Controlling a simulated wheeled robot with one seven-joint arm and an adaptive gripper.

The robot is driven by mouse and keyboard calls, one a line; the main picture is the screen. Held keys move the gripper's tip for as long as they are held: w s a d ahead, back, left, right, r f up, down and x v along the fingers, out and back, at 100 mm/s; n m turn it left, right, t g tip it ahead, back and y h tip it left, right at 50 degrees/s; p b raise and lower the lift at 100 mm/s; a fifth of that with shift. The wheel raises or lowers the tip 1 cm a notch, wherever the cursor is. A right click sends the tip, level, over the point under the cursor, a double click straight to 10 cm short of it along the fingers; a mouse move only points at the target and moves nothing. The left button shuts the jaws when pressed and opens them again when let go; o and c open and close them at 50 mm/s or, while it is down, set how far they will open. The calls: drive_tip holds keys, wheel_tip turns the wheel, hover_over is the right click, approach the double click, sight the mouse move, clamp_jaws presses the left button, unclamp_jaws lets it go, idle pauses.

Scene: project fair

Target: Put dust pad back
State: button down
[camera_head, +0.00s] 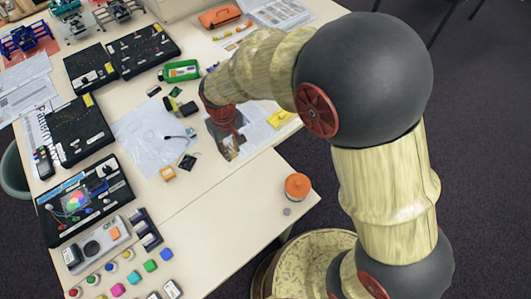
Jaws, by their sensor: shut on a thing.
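My gripper (233,137) is dark red and points down over a printed sheet (262,122) near the table's right edge. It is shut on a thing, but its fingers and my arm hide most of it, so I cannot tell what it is. I cannot pick out the dust pad with certainty. A flat yellow piece (281,118) lies to the right of my gripper. A black and yellow block (186,108) lies to its left.
Black panels (90,200) and papers fill the table's left side. A green item (182,71) and an orange case (220,16) lie farther back. An orange-lidded jar (297,187) stands near the right edge. The table's front middle (225,210) is clear.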

drive_tip(key=w+d+f, duration=0.3)
drive_tip(key=d+f, duration=0.1)
drive_tip(key=d, duration=0.4)
hover_over(266, 158)
drive_tip(key=f, duration=0.4)
drive_tip(key=shift+s+a+f+b, duration=0.1)
drive_tip(key=shift+a+f+b, duration=0.15)
drive_tip(key=shift+a+b, duration=0.15)
drive_tip(key=shift+d+f, duration=0.15)
drive_tip(key=shift+d, duration=0.05)
drive_tip(key=shift+d+f, duration=0.15)
drive_tip(key=shift+f, duration=0.75)
drive_tip(key=shift+d+f, duration=0.1)
drive_tip(key=shift+f, duration=0.8)
drive_tip(key=shift+f+b, duration=0.2)
drive_tip(key=shift+b, duration=0.1)
drive_tip(key=c, duration=1.6)
unclamp_jaws()
drive_tip(key=shift+r, duration=0.2)
wheel_tip(266, 158, up, 12)
drive_tip(key=shift+r+p, duration=0.15)
drive_tip(key=shift+p, duration=0.55)
